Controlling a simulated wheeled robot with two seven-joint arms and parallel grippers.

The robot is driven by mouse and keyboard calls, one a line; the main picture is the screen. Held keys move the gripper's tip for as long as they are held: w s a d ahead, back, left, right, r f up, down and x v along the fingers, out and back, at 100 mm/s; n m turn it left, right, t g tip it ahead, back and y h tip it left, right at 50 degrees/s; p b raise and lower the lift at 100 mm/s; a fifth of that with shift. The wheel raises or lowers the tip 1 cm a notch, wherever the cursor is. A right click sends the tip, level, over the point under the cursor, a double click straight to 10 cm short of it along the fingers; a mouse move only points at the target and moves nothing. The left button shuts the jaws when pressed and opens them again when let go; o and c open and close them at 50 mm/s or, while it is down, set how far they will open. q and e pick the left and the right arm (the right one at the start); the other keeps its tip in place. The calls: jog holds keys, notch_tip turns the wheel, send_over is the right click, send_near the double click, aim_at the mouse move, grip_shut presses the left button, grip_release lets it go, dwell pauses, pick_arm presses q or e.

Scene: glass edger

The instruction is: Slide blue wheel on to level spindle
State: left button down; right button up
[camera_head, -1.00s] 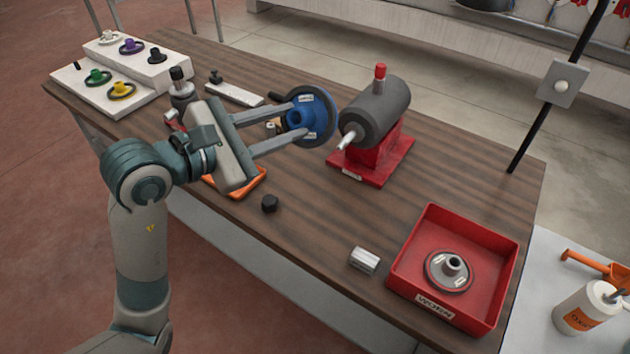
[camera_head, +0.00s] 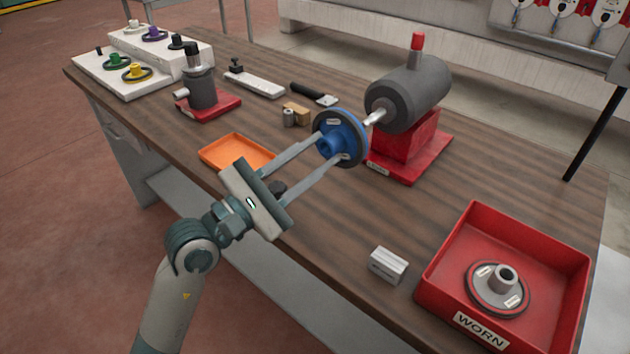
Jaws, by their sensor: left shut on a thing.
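The blue wheel (camera_head: 343,134) is a blue disc with a dark rim and a blue hub. My left gripper (camera_head: 333,150) is shut on its hub and holds it above the table. The level spindle (camera_head: 375,118) is a silver shaft pointing left from the grey motor (camera_head: 408,92) on a red base. The wheel stands just left of the spindle tip, its far face toward it. I cannot tell whether they touch, or how well the hole lines up, as the wheel hides that side. My right gripper is not in view.
A red WORN tray (camera_head: 453,310) with a grey wheel (camera_head: 498,288) stands front right. A silver block (camera_head: 388,265) lies left of it. An orange tray (camera_head: 236,152), a second grey motor with an upright spindle (camera_head: 200,92) and a white stepped rack (camera_head: 130,88) are to the left.

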pick_arm(q)
jog(key=shift+f, duration=0.45)
dwell(0.3)
jog(key=shift+w+d, duration=0.9)
jog(key=shift+w, duration=0.3)
jog(key=shift+w+d, duration=0.85)
jog(key=shift+w, duration=0.3)
dwell(0.7)
jog(key=w+d, duration=0.4)
jog(key=w, duration=0.2)
jog(key=shift+d+b, duration=0.2)
jog(key=shift+b, duration=0.15)
dwell(3.1)
